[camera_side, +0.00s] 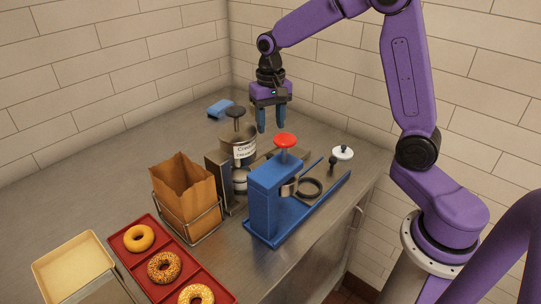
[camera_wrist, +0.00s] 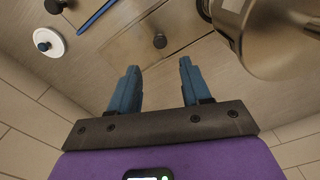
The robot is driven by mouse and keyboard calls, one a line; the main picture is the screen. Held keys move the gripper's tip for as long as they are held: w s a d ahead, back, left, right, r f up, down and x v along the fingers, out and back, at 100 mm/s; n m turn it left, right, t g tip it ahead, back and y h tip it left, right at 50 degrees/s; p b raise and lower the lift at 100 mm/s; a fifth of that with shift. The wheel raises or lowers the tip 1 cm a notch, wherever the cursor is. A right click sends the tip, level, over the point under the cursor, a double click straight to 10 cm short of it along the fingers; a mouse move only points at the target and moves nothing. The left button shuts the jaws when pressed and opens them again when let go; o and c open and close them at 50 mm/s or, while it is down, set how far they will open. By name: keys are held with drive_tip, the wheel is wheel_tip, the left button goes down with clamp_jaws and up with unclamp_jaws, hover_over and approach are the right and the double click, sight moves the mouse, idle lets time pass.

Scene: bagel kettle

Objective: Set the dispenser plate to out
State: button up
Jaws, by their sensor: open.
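The dispenser is a metal canister (camera_side: 238,148) with a "Cream" label and a dark knob on top, standing in the middle of the counter. Its metal side fills the upper right of the wrist view (camera_wrist: 285,35). A flat metal plate (camera_wrist: 185,22) beside it, with a small black knob (camera_wrist: 160,41), appears to be the dispenser plate. In the side view the plate is mostly hidden behind the blue press; I cannot tell its setting. My gripper (camera_side: 270,127) is open and empty, pointing down above and behind the dispenser. In the wrist view the plate's knob lies beyond the fingertips (camera_wrist: 159,66).
A blue press (camera_side: 262,212) with a red knob (camera_side: 285,140) stands in front. A white disc (camera_side: 342,153) lies right of it. A paper bag (camera_side: 185,195), red bagel tray (camera_side: 134,258) and yellow tray (camera_side: 72,268) are at left. A blue block (camera_side: 220,108) lies behind.

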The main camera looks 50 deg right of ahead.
sight(271, 155)
wheel_tip(271, 155, down, 11)
drive_tip(key=shift+f, duration=0.2)
idle(0.3)
clamp_jaws()
drive_tip(key=shift+d, duration=0.1)
